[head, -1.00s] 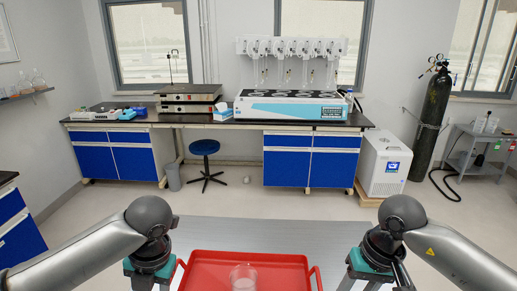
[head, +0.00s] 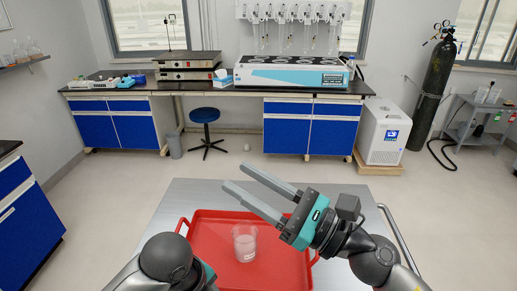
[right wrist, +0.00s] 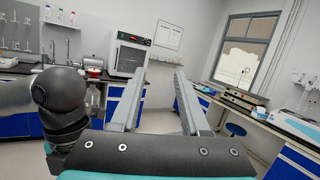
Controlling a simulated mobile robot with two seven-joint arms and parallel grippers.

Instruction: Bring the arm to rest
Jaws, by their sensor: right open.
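My right gripper (head: 249,194) is open and empty, raised above the red tray and pointing to the left and away in the head view. Its two long grey fingers stand apart, and in the right wrist view (right wrist: 154,82) nothing lies between them. My left arm comes in at the bottom of the head view, left of the beaker. Its jaws are hidden, with only a bit of a teal part showing. A clear glass beaker (head: 245,243) stands upright on the red tray (head: 284,271), below the right gripper and apart from it.
The tray lies on a grey metal table (head: 187,200). Beyond open floor stands a bench with the multi distiller (head: 291,76) and stacked hot plates (head: 187,66). A blue stool (head: 205,116), a white chiller (head: 384,133) and a gas cylinder (head: 433,90) are farther off.

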